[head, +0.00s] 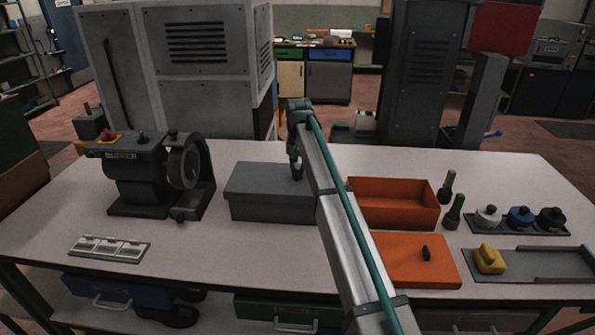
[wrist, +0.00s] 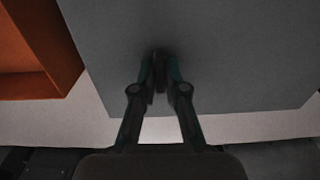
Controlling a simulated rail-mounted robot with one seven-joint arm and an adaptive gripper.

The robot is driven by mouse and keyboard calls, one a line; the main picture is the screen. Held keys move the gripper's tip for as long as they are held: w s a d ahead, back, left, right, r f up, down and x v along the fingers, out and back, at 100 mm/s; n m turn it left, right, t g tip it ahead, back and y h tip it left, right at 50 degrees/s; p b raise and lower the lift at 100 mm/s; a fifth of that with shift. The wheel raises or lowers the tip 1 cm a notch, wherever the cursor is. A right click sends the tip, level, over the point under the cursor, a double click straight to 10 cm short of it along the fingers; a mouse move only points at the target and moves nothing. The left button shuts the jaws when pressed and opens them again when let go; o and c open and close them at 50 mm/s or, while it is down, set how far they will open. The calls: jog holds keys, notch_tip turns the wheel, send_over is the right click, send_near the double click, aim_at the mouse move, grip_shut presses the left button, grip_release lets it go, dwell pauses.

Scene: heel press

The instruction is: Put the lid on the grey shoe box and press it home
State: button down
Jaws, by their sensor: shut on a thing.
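The grey shoe box (head: 262,209) stands on the bench, left of my arm. Its grey lid (head: 262,179) lies over the top, roughly level and in line with the box; I cannot tell whether it is fully seated. My gripper (head: 296,172) points down at the lid's right part in the head view. In the wrist view my gripper (wrist: 160,75) is shut on the small dark knob (wrist: 160,87) of the lid (wrist: 225,50). The lid fills most of that view and hides the box below. My arm covers the box's right end in the head view.
An open orange box (head: 392,212) stands right of my arm, its orange lid (head: 425,275) in front. A buffer machine (head: 150,175) stands at left. Dark and green handled tools (head: 453,212), several round-topped pots (head: 520,217) and a yellow block (head: 489,260) are at right.

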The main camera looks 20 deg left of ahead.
aim_at(297, 180)
jog(key=shift+f, duration=0.2)
jog(key=shift+f, duration=0.8)
jog(key=shift+f+b, duration=0.3)
jog(key=shift+f, duration=0.5)
dwell(1.7)
jog(key=c, duration=1.1)
grip_release()
jog(key=shift+c, duration=0.2)
jog(key=o, duration=0.5)
jog(key=shift+r, duration=0.1)
jog(key=shift+r+p, duration=1.7)
jog(key=shift+r, duration=1.75)
